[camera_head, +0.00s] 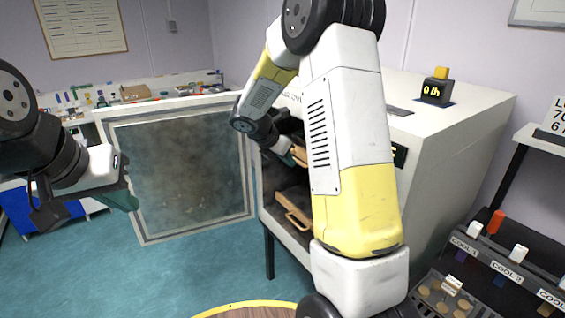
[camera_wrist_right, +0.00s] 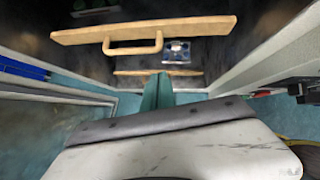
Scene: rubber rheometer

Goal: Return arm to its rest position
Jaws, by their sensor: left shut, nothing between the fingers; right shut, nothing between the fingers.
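My right arm, white and yellow, reaches across the middle of the head view into the open white cabinet (camera_head: 455,125). My right gripper (camera_head: 289,158) is at the cabinet's opening, partly hidden by the arm. In the right wrist view its teal fingers (camera_wrist_right: 157,92) are shut and empty, below a wooden board with a loop handle (camera_wrist_right: 140,45); whether they touch it I cannot tell.
A lower wooden handle (camera_head: 294,216) shows inside the cabinet. A box reading "0 /h" (camera_head: 436,88) stands on top. The dark COOL rack (camera_head: 500,262) is at the lower right. A cluttered bench (camera_head: 160,103) lies behind the door. Blue floor (camera_head: 205,270) is open at lower left.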

